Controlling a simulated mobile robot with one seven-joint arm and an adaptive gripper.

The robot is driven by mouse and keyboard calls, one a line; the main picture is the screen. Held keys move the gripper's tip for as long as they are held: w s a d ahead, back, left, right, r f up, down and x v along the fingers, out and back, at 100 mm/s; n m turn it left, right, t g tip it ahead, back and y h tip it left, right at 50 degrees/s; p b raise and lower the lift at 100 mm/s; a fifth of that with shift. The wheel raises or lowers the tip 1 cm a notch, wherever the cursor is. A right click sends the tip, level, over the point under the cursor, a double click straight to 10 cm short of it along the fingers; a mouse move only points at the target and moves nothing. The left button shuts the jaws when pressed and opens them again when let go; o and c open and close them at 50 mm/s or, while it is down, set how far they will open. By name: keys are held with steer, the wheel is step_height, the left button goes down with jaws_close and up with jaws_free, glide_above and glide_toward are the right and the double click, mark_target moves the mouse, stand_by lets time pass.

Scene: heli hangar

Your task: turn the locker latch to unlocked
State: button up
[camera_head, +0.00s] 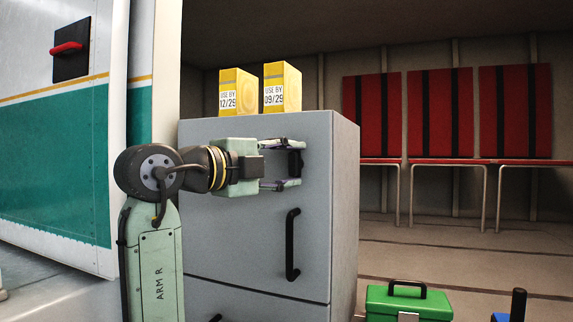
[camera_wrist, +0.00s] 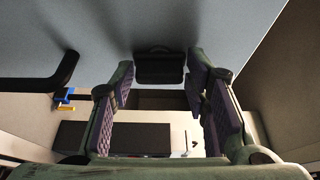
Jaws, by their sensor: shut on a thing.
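The grey locker (camera_head: 345,200) stands in the middle of the head view. Its dark latch (camera_head: 296,163) is on the upper part of the door, above a black bar handle (camera_head: 292,245). My gripper (camera_head: 284,164) reaches across the door from the left, with its fingers at the latch. In the wrist view the latch (camera_wrist: 160,68) is a dark block between the fingertips of my gripper (camera_wrist: 160,82), which is shut on it. The fingers partly cover the latch in the head view, and I cannot tell which way it is turned.
Two yellow cartons (camera_head: 238,92) (camera_head: 283,87) stand on top of the locker. A green toolbox (camera_head: 408,301) is on the floor at the right. Red seats (camera_head: 435,115) line the back wall. A white and teal panel (camera_head: 55,150) stands at the left.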

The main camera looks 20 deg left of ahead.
stand_by(0.4)
steer(key=o, duration=1)
steer(key=v, duration=1.2)
steer(key=shift+r, duration=0.15)
